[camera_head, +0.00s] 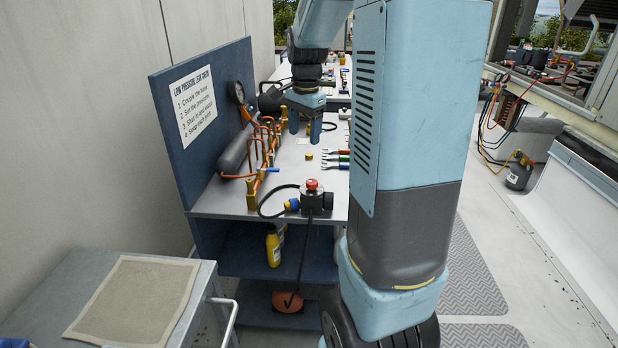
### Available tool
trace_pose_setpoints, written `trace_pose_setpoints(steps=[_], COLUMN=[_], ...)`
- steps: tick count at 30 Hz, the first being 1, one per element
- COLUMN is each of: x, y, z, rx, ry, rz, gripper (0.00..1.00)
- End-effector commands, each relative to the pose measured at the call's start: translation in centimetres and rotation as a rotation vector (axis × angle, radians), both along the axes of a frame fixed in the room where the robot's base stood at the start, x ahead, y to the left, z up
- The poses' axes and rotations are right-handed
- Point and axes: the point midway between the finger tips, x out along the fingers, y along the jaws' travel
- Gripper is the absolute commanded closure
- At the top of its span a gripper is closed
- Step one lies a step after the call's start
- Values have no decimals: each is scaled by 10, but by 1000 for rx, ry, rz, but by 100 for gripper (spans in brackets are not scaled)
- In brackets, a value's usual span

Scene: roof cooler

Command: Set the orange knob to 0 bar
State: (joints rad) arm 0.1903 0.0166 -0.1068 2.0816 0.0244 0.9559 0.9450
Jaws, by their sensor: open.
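An orange-red knob (312,184) sits on top of a black fitting (316,201) near the front edge of the grey workbench (232,202). Any scale or pointer on it is too small to read. My gripper (305,127) points down over the bench, farther back than the knob. Its two fingers are apart, with nothing seen between them.
Copper pipes with brass valves (263,150) stand along the panel, left of my gripper. Several coloured-handled tools (337,158) lie at the bench's right edge. A cart with a beige mat (135,300) stands front left.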

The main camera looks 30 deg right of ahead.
Motion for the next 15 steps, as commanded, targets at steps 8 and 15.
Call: trace_pose_setpoints(steps=[8, 15], x=[32, 38], y=[-38, -45], z=[-39, -53], rx=[19, 21], ry=[74, 90], rz=[-233, -282], gripper=[33, 33])
